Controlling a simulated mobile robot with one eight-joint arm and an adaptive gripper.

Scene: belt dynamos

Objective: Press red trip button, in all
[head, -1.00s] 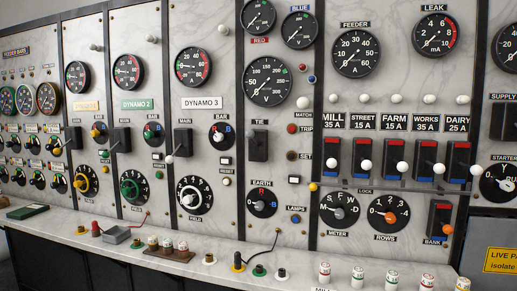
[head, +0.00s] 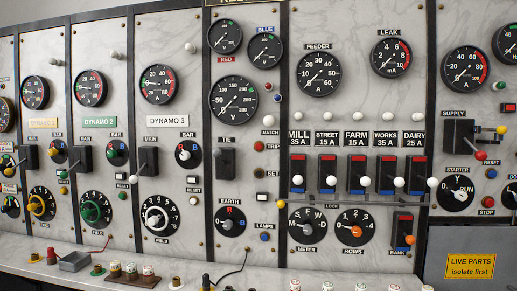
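The red trip button (head: 258,146) is a small round red knob on the pale marble panel, left of the TRIP label. It sits right of the dark TIE switch (head: 225,164) and above the dark SET button (head: 259,173). Nothing covers it. Whether it is pressed in cannot be told from this view. My gripper is not in view.
A red STOP button (head: 488,202) is at the far right, below the starter dial (head: 457,190). Feeder switches with white knobs (head: 356,174) stand right of the trip button.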

